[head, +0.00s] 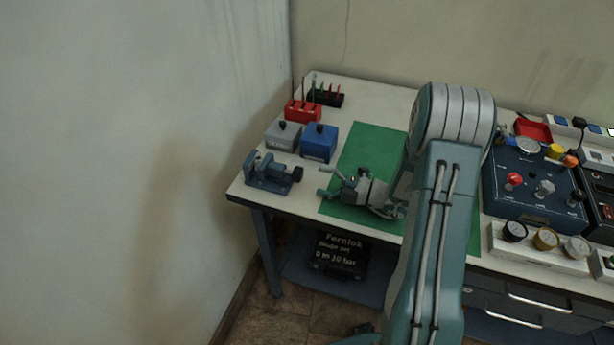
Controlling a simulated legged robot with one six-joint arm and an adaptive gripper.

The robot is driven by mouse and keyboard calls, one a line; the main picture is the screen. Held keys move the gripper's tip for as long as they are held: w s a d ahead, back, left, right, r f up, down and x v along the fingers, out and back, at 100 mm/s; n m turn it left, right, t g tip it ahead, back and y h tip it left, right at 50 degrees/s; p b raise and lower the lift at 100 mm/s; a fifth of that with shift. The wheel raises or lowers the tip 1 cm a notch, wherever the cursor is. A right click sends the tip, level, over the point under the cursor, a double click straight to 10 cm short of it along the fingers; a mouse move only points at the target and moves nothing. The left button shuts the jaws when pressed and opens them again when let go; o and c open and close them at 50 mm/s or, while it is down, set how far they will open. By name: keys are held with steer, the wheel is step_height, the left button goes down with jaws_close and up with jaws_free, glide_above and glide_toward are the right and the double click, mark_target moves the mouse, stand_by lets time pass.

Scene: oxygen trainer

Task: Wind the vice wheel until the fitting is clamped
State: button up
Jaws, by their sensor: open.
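The blue vice (266,175) stands at the front left corner of the table. Its dark wheel (297,174) is on the vice's right side. The gap between the vice jaws is too small to read, and I cannot make out a fitting in it. My gripper (325,182) is over the left edge of the green mat, a little right of the wheel and apart from it. Its two fingers point left toward the wheel and are spread open, with nothing seen between them.
A grey box (283,136) and a blue box (319,143) stand behind the vice. Red (303,111) and black (326,96) tool holders are farther back. The green mat (372,147) is mostly bare. A blue gauge panel (532,190) stands right of my arm. A wall is close on the left.

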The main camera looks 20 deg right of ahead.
steer(key=v, duration=0.2)
steer(key=shift+s+d, duration=0.1)
steer(key=shift+d, duration=0.25)
steer(key=shift+a, duration=0.1)
